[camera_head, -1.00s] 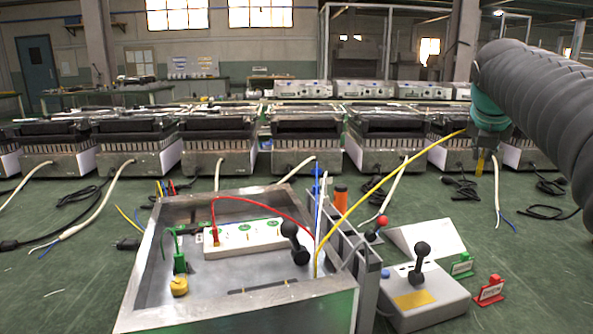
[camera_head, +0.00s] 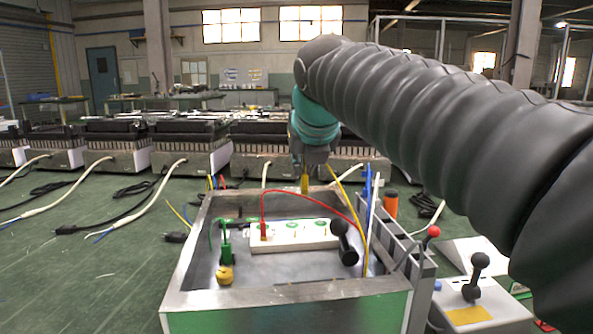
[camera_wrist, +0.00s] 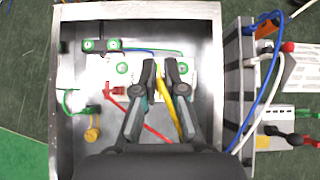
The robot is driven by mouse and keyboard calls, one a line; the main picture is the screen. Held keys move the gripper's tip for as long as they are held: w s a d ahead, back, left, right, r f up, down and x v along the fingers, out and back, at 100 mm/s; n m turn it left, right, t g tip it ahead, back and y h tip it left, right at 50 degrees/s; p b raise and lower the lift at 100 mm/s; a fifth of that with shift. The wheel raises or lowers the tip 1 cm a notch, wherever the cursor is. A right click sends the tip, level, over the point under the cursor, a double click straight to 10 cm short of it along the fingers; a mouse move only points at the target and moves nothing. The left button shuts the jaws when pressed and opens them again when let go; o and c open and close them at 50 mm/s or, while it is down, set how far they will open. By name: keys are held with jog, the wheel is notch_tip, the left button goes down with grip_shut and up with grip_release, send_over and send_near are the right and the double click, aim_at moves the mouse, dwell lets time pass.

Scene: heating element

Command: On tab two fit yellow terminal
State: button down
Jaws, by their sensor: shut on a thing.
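My gripper (camera_head: 305,178) hangs over the back part of the open metal box (camera_head: 185,262). It is shut on the yellow terminal (camera_head: 305,186), which points down. A white block (camera_head: 310,236) with green-ringed tabs lies in the box below my gripper (camera_wrist: 164,70). A red terminal (camera_head: 263,231) stands at the block's left end. The fingers hide part of the block in the wrist view, and the yellow terminal's tip is hidden there.
Blue and white wires (camera_wrist: 268,85) and an orange cylinder (camera_head: 390,203) are beyond the right wall. A red wire (camera_head: 305,196) arches over the block.

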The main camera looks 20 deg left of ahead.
jog(key=shift+s+a+n, duration=0.3)
jog(key=shift+s+a, duration=0.4)
jog(key=shift+m, duration=0.5)
jog(key=shift+f+b, duration=1.7)
jog(key=shift+f, duration=1.25)
jog(key=shift+p, duration=0.85)
jog(key=shift+f+b, duration=0.85)
jog(key=shift+f, duration=0.45)
jog(key=c, duration=1.2)
grip_release()
